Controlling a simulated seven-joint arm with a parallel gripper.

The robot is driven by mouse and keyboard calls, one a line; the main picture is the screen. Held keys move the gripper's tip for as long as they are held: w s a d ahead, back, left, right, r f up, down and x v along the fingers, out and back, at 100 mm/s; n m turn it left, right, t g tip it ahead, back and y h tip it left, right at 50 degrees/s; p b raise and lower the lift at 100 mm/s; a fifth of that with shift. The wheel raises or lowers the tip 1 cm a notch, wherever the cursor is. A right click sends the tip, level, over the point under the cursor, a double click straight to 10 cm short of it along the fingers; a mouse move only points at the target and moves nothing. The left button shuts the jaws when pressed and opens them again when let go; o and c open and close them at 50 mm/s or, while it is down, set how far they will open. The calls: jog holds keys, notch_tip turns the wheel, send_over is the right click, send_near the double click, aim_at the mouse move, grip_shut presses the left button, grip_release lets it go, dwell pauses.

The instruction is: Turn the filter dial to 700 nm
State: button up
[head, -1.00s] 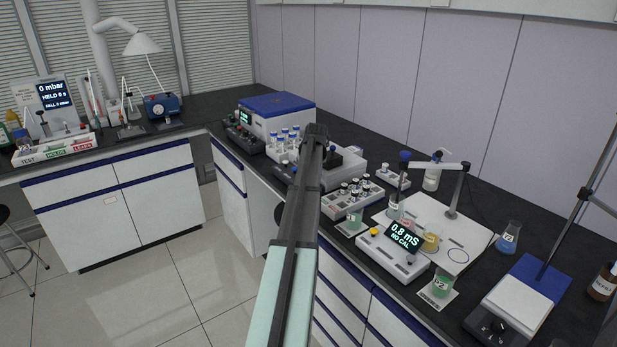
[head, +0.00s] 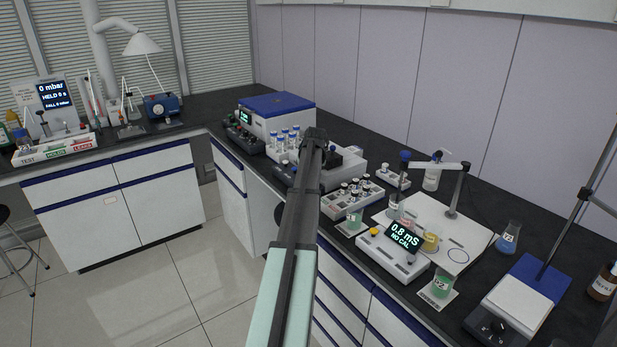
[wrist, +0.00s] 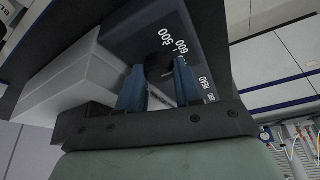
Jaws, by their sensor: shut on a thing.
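The filter dial (wrist: 160,70) is a dark knob on the dark sloped front of a grey instrument, in the wrist view. White marks 500 and 600 stand beside it, with further lettering at the right partly covered by a finger. I cannot read which mark the dial points to. My gripper (wrist: 157,76) has its two blue fingers on either side of the dial and is shut on it. In the head view the instrument (head: 348,172) stands on the bench, and my arm hides the dial and the fingers.
A rack of blue-capped vials (head: 285,140) stands left of my arm. A vial tray (head: 352,198) and a conductivity meter (head: 392,258) stand to the right. A white and blue box (head: 277,115) is behind.

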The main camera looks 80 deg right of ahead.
jog(key=shift+m, duration=0.4)
jog(key=m+g, duration=0.1)
jog(key=m, duration=0.2)
jog(key=shift+w+m+g, duration=0.15)
jog(key=shift+m+g, duration=1.05)
jog(key=shift+m, duration=1.4)
jog(key=o, duration=0.8)
jog(key=shift+c, duration=0.2)
jog(key=v, duration=1.4)
jog(key=shift+w+f, duration=0.1)
